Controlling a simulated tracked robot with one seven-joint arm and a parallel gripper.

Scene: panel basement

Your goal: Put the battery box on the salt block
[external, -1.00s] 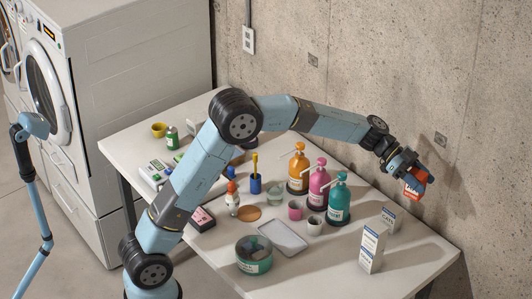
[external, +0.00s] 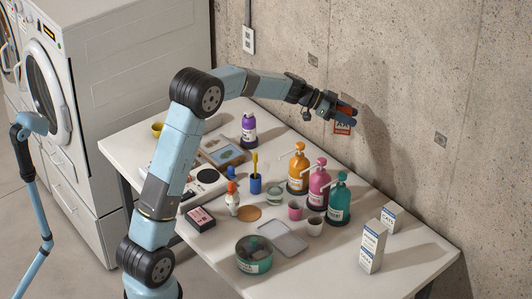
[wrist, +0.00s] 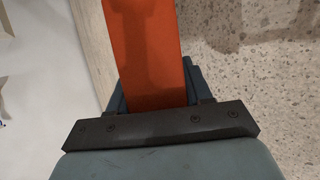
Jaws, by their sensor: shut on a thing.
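My gripper (external: 346,114) is shut on the orange-red battery box (external: 342,128), which has a dark label with light lettering. It holds the box in the air, in front of the concrete wall, above and behind the pump bottles. The wrist view shows the box's orange face (wrist: 150,50) between my jaws. I cannot tell for sure which thing is the salt block. A tall white carton with a blue top (external: 371,247) and a shorter white block with blue print (external: 391,218) stand at the table's right end, apart from my gripper.
Orange (external: 298,169), pink (external: 318,185) and teal (external: 338,200) pump bottles stand in a row below my gripper. A purple-labelled bottle (external: 248,130) is at the back left. A teal round tin (external: 254,255) and grey tray (external: 284,239) lie in front. The table's front right is clear.

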